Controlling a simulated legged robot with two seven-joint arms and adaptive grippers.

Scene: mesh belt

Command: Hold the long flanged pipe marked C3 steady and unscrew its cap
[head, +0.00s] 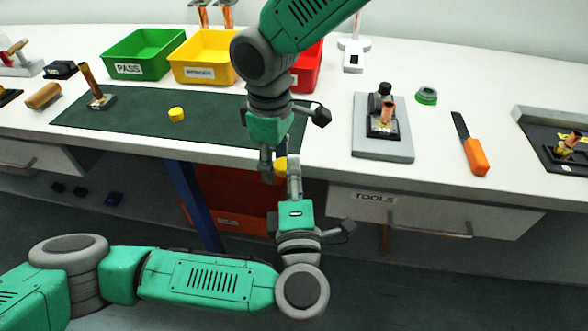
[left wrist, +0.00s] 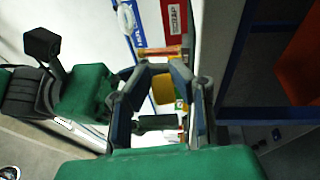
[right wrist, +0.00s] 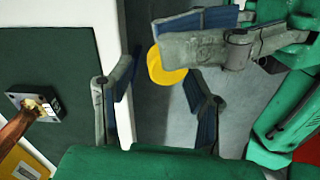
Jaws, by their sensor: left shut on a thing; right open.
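A round yellow piece (head: 280,163) shows between my two grippers in front of the bench edge. It also shows in the left wrist view (left wrist: 163,88) and the right wrist view (right wrist: 166,66). My left gripper (head: 281,170) points up and is shut on this yellow piece. My right gripper (head: 268,172) comes down from above, its fingers apart and empty beside the left fingers. I cannot make out a pipe body there, nor any C3 mark. A copper pipe (head: 92,84) stands tilted on the dark mat, and another yellow cap (head: 176,114) lies on it.
Green (head: 140,55), yellow (head: 203,58) and red (head: 309,70) bins stand at the back. A copper piece in a fixture (head: 387,125), an orange-handled tool (head: 474,152) and a black tray (head: 540,130) lie to the right. The mat's (head: 140,135) front is mostly clear.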

